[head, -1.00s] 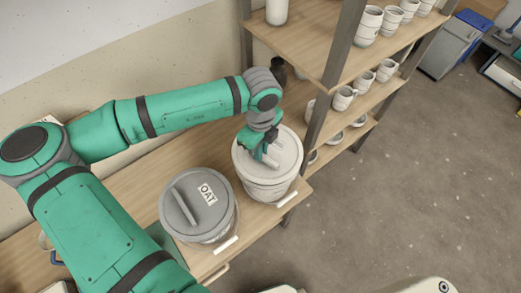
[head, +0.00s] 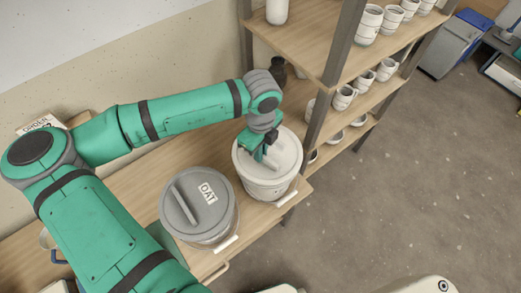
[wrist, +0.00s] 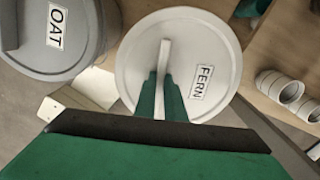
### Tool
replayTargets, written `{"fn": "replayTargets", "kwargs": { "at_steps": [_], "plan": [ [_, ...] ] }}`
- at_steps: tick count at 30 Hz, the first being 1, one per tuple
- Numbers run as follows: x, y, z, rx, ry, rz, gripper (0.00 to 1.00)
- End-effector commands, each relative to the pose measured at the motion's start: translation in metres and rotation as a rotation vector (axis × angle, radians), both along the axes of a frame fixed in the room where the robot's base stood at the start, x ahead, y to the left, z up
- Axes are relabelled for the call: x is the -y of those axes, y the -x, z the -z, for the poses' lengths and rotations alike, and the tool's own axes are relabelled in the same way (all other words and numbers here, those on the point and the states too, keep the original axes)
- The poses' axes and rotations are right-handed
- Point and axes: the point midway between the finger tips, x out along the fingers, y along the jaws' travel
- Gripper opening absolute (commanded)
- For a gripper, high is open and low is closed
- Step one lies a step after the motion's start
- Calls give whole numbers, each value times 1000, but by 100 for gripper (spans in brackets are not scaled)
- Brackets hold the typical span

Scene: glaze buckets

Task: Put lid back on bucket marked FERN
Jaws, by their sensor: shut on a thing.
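The pale, round lid (head: 285,150) marked FERN lies level at the top of the right-hand pale bucket (head: 268,191). Its FERN label shows in the wrist view (wrist: 202,82), beside the upright bar handle (wrist: 165,62). My gripper (head: 260,155) is over the lid from above, shut on that handle; its green fingers (wrist: 161,95) press on both sides of it. The lid covers the bucket's mouth, and I cannot tell whether its rim is fully seated all round.
A grey bucket with a lid marked OAT (head: 180,212) stands close to the left on the wooden bench (head: 130,182). A shelf post (head: 317,130) rises just right of the lidded bucket. Shelves with white cups (head: 345,97) stand behind it. A dark vase (head: 278,70) is behind my wrist.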

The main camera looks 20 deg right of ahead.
Motion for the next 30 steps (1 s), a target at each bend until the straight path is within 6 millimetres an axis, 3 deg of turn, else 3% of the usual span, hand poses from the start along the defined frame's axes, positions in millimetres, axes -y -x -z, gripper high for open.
{"fn": "replayTargets", "kwargs": {
  "at_steps": [30],
  "plan": [
    [0,0,6,1,1,0,0]
  ]
}}
